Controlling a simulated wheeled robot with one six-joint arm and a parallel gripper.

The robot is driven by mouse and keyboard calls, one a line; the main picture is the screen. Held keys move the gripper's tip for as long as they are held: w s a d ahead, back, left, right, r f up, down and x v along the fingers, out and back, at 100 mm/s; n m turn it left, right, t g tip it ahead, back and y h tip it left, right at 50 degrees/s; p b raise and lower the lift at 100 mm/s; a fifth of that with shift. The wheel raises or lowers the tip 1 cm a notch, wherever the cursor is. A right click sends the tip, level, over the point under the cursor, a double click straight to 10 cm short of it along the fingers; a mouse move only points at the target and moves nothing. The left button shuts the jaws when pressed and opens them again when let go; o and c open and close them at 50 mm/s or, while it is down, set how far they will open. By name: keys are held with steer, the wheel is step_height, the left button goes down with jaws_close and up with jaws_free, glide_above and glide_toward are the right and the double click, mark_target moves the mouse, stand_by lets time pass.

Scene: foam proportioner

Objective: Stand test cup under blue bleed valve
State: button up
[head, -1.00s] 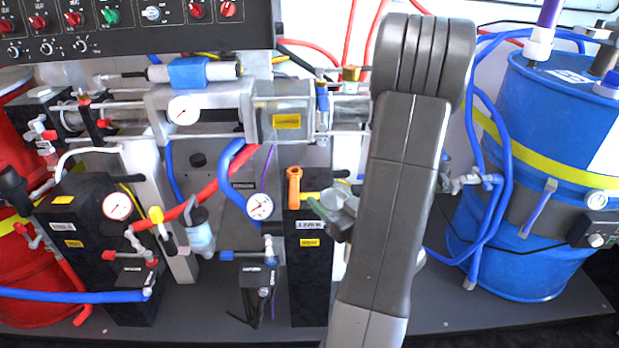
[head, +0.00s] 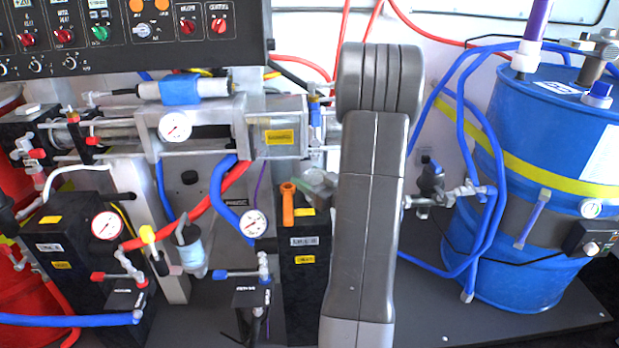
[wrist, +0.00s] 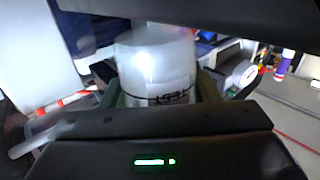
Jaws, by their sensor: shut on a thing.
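The test cup (wrist: 158,65) is a whitish, translucent cup with dark "TEST" lettering, seen close in the wrist view. My gripper (wrist: 158,88) is shut on it, with a finger on each side. In the head view a small pale part of the cup (head: 318,181) shows left of my arm, beside the orange handle; my arm hides most of the gripper. A valve with a blue lever (head: 218,274), seemingly the blue bleed valve, sits over a small black block at front centre. The cup is up and to the right of it, apart from it.
A similar red-lever valve (head: 97,276) stands further left by a black box. The blue drum (head: 525,200) is at right.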

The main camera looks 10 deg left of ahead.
mark_target(316, 180)
steer(key=w, duration=0.1)
steer(key=w+f, duration=0.1)
steer(key=w+a+b, duration=0.1)
steer(key=shift+f, duration=0.15)
steer(key=shift+d+f, duration=0.1)
steer(key=shift+f, duration=0.1)
steer(key=shift+f, duration=0.15)
steer(key=o, duration=1)
steer(key=shift+d+r, duration=0.1)
steer(key=shift+r, duration=0.2)
steer(key=p+v, duration=0.1)
steer(key=v, duration=1.1)
steer(key=shift+p, duration=0.3)
